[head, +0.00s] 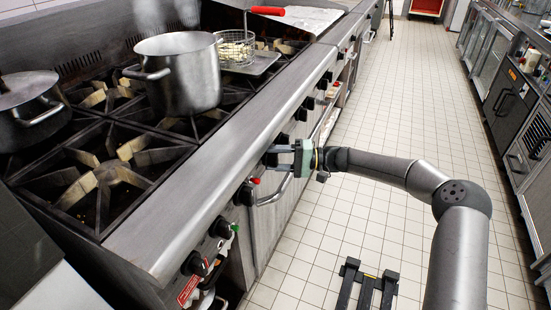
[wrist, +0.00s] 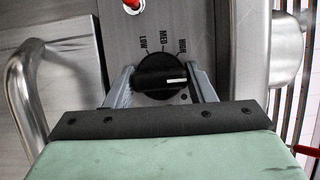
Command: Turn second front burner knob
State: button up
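A black round burner knob (wrist: 162,75) sits on the steel front panel in the wrist view. LOW, MED and HIGH are marked around it, and its white pointer line points right. My gripper (wrist: 161,80) has one finger on each side of this knob, very close to its edges. Whether the fingers press on it or leave a thin gap cannot be told. In the head view, my gripper (head: 277,156) reaches from the aisle to the range's front panel and partly hides the knob there. Other black knobs (head: 222,228) line the panel nearer and farther along.
A steel bar handle (head: 272,196) juts out just below my gripper; a handle also shows at left in the wrist view (wrist: 22,92). A large pot (head: 182,75), a lidded pot (head: 32,108) and a fry basket (head: 236,50) stand on the range. The tiled aisle is mostly clear.

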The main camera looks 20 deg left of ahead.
jog(key=o, duration=0.3)
jog(key=v, duration=1.7)
jog(key=shift+w+d+f, duration=0.1)
jog(key=shift+d, duration=0.1)
